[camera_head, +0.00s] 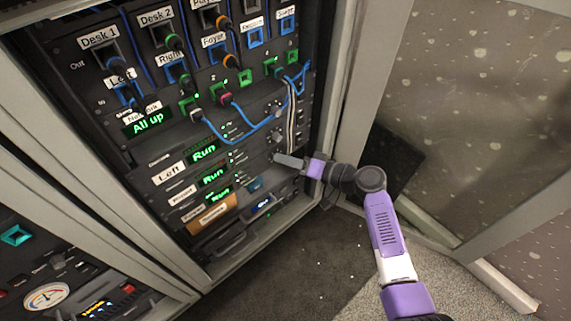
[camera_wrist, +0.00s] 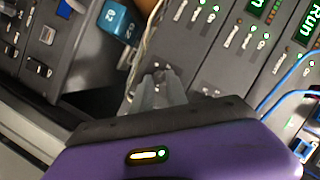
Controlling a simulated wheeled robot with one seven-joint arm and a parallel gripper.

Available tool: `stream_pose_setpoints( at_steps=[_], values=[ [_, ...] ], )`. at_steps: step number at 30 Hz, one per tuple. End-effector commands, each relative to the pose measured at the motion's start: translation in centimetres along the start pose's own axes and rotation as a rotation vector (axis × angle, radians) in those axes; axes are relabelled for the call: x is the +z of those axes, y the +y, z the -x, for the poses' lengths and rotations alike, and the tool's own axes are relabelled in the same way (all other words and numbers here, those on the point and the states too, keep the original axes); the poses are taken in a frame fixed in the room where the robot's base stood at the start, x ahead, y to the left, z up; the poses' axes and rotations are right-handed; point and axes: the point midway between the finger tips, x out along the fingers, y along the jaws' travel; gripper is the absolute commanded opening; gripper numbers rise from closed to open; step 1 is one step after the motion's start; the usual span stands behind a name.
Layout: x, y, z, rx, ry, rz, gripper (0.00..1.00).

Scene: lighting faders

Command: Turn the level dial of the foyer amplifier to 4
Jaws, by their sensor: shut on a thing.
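The amplifiers are stacked in the lower half of the rack, with green "Run" displays (camera_head: 204,152). Two dark dials (camera_head: 277,107) show at the right ends of the panels above my gripper. My gripper (camera_head: 279,158) is at the right end of a lower amplifier panel. In the wrist view its grey fingers (camera_wrist: 159,86) are closed on a small dark knob, mostly hidden between the fingertips. The dial's pointer and scale cannot be read.
Blue cables (camera_head: 245,135) hang in front of the panels above my gripper. An orange-brown block (camera_head: 212,215) and a blue item (camera_head: 255,184) sit below the amplifiers. The rack's right frame post (camera_head: 335,100) stands close to my gripper. Open floor lies in front.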

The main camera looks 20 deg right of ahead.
Motion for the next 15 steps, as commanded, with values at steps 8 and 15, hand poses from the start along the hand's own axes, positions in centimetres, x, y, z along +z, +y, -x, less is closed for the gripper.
stream_pose_setpoints(
  at_steps=[8, 15],
  values=[
    [0.21, 0.66, -0.10, -0.101, 0.001, -0.244, 0.00],
    [0.31, 0.86, -0.17, -0.189, 0.001, -0.455, 0.00]
  ],
)
